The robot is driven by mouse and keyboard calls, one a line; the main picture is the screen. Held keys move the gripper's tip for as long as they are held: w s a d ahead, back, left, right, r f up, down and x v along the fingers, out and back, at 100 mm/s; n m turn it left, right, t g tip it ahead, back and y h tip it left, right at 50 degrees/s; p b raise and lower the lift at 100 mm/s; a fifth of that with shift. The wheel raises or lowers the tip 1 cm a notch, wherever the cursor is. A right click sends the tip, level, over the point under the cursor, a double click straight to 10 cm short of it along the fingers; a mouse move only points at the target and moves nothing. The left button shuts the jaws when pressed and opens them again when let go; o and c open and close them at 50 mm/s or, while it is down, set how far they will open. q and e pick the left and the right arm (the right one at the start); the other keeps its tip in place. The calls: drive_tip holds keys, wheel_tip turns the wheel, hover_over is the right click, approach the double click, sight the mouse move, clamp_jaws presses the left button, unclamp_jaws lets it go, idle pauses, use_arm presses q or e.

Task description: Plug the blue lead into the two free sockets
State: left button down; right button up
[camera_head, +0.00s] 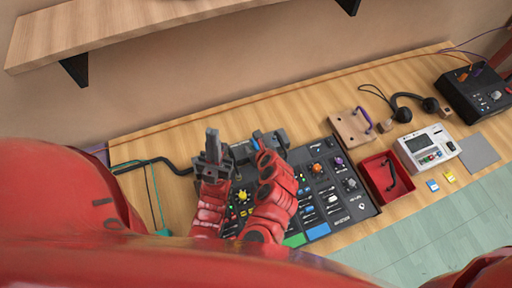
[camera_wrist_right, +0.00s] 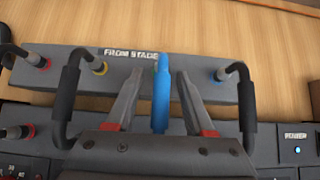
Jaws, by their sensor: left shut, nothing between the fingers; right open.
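A blue plug (camera_wrist_right: 160,95) of the blue lead stands between the fingers of my right gripper (camera_wrist_right: 160,73) in the right wrist view. The fingers are open, with a gap on each side of it. Behind it is a dark socket box (camera_wrist_right: 85,68) marked "FROM STAGE", with coloured rings and several dark plugs. I cannot tell whether the blue plug is seated in a socket. In the head view my right gripper (camera_head: 268,138) is over the box (camera_head: 240,152), left of the wall-side middle. My left gripper (camera_head: 212,146) is shut and empty beside it. The free sockets are not clearly visible.
A mixer (camera_head: 320,195) lies under my arms. To its right are a wooden block (camera_head: 351,125), a red tray (camera_head: 372,165), a white device (camera_head: 428,148), headphones (camera_head: 403,112) and a black unit (camera_head: 480,92). A shelf (camera_head: 130,30) overhangs the back. Dark handles (camera_wrist_right: 247,105) flank my right gripper.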

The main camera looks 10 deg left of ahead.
drive_tip(key=shift+r, duration=0.1)
drive_tip(key=p+v, duration=0.9)
drive_tip(key=v, duration=0.8)
drive_tip(key=shift+s, duration=0.2)
drive_tip(key=shift+d, duration=0.1)
